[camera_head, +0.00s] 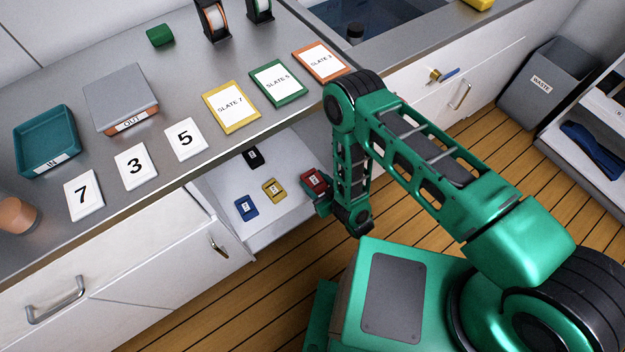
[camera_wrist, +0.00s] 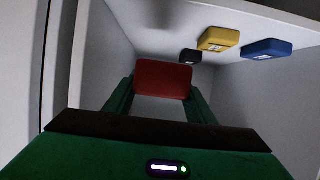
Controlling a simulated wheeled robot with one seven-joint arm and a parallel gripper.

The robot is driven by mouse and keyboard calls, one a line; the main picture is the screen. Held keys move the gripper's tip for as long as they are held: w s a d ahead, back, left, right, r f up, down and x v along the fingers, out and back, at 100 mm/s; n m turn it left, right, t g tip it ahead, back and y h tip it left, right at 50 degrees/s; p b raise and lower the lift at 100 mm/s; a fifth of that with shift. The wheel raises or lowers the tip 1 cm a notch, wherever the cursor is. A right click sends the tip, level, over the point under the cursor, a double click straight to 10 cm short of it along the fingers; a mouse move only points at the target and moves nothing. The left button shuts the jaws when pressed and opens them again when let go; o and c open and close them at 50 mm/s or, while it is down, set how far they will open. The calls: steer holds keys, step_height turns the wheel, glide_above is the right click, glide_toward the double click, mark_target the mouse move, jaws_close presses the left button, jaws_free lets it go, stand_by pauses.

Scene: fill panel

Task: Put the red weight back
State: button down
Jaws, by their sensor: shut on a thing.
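The red weight (camera_head: 315,180) is at the right side of the open drawer (camera_head: 225,185) below the counter. In the wrist view the red weight (camera_wrist: 163,79) is between the two green fingers of my gripper (camera_wrist: 160,100). My gripper (camera_head: 324,202) is shut on it. I cannot tell whether the weight touches the drawer floor. A yellow weight (camera_head: 274,190), a blue weight (camera_head: 246,207) and a black weight (camera_head: 252,156) lie in the same drawer. They also show in the wrist view as yellow (camera_wrist: 219,39), blue (camera_wrist: 266,49) and black (camera_wrist: 190,57).
On the counter are cards numbered 7 (camera_head: 84,195), 3 (camera_head: 136,166) and 5 (camera_head: 186,139), several slates including the yellow one (camera_head: 231,106), a teal IN tray (camera_head: 45,139) and an OUT tray (camera_head: 130,122). The drawer's walls and the counter edge are close to my arm.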

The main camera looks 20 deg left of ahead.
glide_above(304, 171)
steer(key=s, duration=0.2)
steer(key=f, duration=0.5)
steer(key=shift+d+f, duration=0.15)
steer(key=shift+d, duration=0.15)
steer(key=shift+f, duration=2.05)
steer(key=c, duration=0.8)
jaws_free()
steer(key=shift+s+d+f, duration=0.1)
steer(key=shift+d+f, duration=0.05)
steer(key=shift+f, duration=0.05)
steer(key=v, duration=1.2)
